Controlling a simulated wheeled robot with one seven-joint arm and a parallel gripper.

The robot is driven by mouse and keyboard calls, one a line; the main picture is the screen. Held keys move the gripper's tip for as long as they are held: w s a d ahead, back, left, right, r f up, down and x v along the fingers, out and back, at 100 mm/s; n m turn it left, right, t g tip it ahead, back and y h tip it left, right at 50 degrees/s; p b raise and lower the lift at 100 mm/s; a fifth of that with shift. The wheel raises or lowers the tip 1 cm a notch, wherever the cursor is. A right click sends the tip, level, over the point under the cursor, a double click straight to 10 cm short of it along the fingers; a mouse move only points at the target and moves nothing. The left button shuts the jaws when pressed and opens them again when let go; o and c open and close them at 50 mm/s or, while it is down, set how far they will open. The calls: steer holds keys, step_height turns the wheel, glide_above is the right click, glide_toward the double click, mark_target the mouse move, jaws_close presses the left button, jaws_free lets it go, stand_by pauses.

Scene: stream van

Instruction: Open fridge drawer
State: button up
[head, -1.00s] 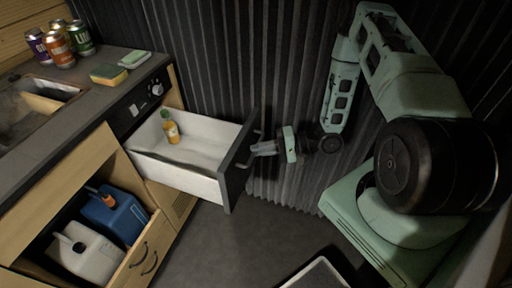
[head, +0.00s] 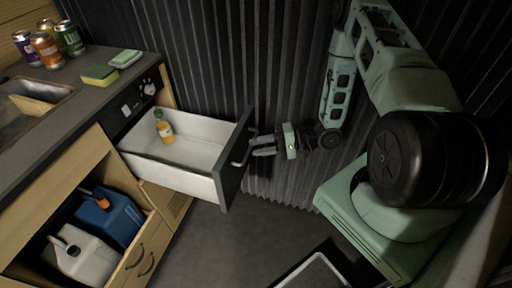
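The fridge drawer (head: 190,180) is pulled well out of the counter unit. It is a white bin with a dark front panel (head: 235,165) and a bar handle on its outer face. A small orange bottle with a green cap (head: 165,130) stands inside at the back left. My gripper (head: 256,146) is just right of the drawer front, by the handle (head: 243,153), with its fingers pointing left. The two fingers look spread apart, with nothing seen between them. It looks clear of the handle, though the gap is small.
On the counter are several cans (head: 47,50), a sponge (head: 99,74), a soap dish (head: 126,58) and a sink (head: 35,100). A corrugated wall is behind my arm.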

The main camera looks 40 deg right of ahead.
steer(key=b+v, duration=0.1)
steer(key=v, duration=0.9)
steer(key=shift+d, duration=0.2)
steer(key=shift+s+r, duration=0.1)
steer(key=shift+s, duration=0.05)
